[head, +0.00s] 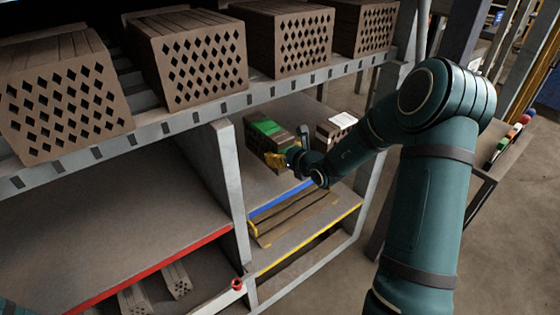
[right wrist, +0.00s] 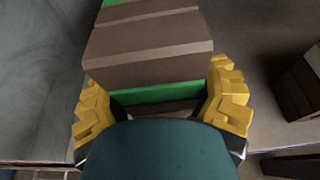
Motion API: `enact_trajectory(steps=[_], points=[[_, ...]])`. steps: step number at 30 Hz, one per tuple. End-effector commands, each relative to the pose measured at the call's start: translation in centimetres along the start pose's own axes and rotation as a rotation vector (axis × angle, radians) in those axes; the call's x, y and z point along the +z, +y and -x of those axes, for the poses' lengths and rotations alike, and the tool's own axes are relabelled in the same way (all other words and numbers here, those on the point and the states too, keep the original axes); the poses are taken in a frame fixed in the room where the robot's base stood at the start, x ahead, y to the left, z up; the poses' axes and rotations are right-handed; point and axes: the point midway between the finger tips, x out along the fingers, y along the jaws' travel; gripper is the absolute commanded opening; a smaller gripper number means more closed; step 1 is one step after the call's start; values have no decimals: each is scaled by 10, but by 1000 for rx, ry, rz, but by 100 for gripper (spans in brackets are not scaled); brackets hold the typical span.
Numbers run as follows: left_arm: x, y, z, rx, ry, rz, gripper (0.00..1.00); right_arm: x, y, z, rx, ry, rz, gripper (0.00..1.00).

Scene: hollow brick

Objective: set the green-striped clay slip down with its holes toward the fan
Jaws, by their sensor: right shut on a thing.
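The green-striped clay slip (head: 254,132) is a brown block in the bay below the brick shelf, with a green band on top. Its left-front side looks dark and patterned, perhaps with holes, but it is small. My right gripper (head: 283,159) is at its near right end. In the right wrist view, the yellow fingers (right wrist: 163,105) are shut on the two sides of the slip (right wrist: 150,45), whose green stripes show near and far. I cannot tell whether it touches the surface below. No fan is recognisable. My left gripper is out of view.
Another holed block (head: 328,133) with a white sheet (head: 343,119) stands close to the right of the slip. A grey upright (head: 219,175) bounds the bay on the left. Large holed bricks (head: 201,68) line the shelf above. Blue (head: 281,201) and yellow edge strips lie in front.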

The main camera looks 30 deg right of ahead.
Motion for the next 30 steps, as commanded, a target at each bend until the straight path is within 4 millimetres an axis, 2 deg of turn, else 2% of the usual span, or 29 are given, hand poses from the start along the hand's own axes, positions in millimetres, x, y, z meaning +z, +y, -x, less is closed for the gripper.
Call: enact_trajectory(steps=[4,9,12,22,23,24,25,30], points=[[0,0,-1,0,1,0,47,7,0,-9,1,-10,2,22],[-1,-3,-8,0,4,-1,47,-19,0,-16,0,-6,-2,22],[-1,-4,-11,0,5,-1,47,-27,0,-19,-1,-8,0,22],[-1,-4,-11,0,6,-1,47,-28,0,-19,0,-9,1,22],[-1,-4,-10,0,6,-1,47,-31,0,-19,0,0,-1,78],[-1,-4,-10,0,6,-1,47,-31,0,-19,0,0,-1,92],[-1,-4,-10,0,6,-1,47,-31,0,-19,0,-1,-1,100],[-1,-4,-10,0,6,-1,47,-31,0,-19,0,-1,-1,100]])
